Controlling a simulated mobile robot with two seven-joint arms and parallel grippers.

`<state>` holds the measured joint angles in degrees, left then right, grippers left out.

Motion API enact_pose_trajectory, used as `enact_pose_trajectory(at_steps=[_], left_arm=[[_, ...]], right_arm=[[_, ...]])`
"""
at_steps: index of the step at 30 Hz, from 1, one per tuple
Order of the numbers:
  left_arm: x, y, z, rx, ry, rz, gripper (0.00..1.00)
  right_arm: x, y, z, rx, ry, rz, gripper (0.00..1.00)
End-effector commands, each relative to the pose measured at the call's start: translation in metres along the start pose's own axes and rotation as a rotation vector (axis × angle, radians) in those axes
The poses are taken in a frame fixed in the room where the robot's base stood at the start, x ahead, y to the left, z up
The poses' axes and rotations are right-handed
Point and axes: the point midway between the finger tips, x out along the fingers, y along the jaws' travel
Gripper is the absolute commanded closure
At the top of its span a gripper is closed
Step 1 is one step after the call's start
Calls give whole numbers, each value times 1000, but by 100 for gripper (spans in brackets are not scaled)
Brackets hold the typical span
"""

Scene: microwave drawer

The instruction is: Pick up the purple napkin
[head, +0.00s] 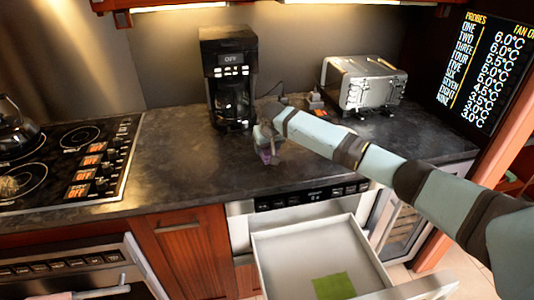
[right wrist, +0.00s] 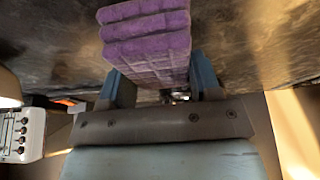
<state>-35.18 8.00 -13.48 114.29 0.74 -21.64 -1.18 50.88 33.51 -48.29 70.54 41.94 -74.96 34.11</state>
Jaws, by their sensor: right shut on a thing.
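The purple napkin (head: 266,156) is at the counter's front part, just under my right gripper (head: 267,141) in the head view. In the right wrist view the napkin (right wrist: 148,38) is a folded purple stack with several layers, held between the two blue-grey fingers of my right gripper (right wrist: 156,72). The right gripper is shut on it. Whether the napkin still touches the counter is hard to tell. My left gripper is not in view.
The microwave drawer (head: 262,262) is open below the counter, with a green cloth (head: 334,286) inside. A black coffee maker (head: 229,75) stands behind the gripper and a silver toaster (head: 363,82) to its right. A stovetop (head: 70,160) is at the left.

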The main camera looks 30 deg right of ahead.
Motion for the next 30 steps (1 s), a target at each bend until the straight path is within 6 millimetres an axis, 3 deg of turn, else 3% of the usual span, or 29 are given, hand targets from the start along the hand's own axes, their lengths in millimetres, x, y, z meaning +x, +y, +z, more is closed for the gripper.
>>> enact_pose_trajectory(at_steps=[9, 15, 21, 30], left_arm=[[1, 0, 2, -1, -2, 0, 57], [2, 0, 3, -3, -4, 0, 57], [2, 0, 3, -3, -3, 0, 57], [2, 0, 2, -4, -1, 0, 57]], right_arm=[[-86, 0, -36, 1, 5, -2, 65], [-128, 0, -53, 0, 2, -1, 65], [-150, 0, -62, 0, 1, -1, 65], [-155, 0, -64, 0, 0, 0, 65]])
